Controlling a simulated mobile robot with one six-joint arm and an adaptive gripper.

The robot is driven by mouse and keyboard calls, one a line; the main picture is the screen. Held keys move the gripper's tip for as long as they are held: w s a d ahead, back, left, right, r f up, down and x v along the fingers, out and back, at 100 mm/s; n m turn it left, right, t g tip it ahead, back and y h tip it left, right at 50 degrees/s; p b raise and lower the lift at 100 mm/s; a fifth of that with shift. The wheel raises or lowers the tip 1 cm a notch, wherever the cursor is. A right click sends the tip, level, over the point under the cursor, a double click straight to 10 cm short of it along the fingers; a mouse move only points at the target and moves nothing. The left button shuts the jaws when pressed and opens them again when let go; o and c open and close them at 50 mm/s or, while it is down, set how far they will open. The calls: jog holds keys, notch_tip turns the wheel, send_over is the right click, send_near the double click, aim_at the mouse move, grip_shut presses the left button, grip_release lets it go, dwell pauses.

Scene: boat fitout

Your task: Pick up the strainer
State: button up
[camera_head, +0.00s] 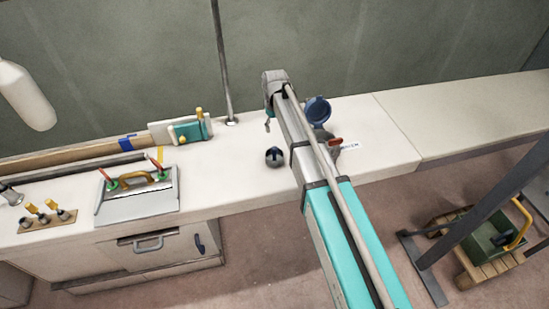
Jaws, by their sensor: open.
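I cannot tell for sure which piece is the strainer. A blue round-topped part (317,108) stands on the white bench (380,140), just right of my arm, its lower side partly hidden. A small dark round fitting (274,156) sits on the bench left of my arm, apart from it. My arm reaches over the bench from the lower right.
A red-handled part (336,141) and a white label (350,146) lie right of my arm. A metal tray with tools (137,205), a teal block (190,132) and an upright pole (223,70) are to the left. The bench's right part is clear.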

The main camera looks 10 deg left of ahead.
aim_at(275, 147)
jog(key=shift+f, duration=0.1)
notch_tip(275, 147, down, 8)
jog(key=b, duration=0.8)
jog(key=shift+f+b, duration=0.2)
jog(key=shift+b, duration=0.15)
jog(key=shift+f, duration=0.1)
dwell(0.4)
jog(key=shift+w+f+b, duration=0.2)
jog(key=shift+f+b, duration=2.3)
jog(key=shift+b, duration=0.1)
grip_shut()
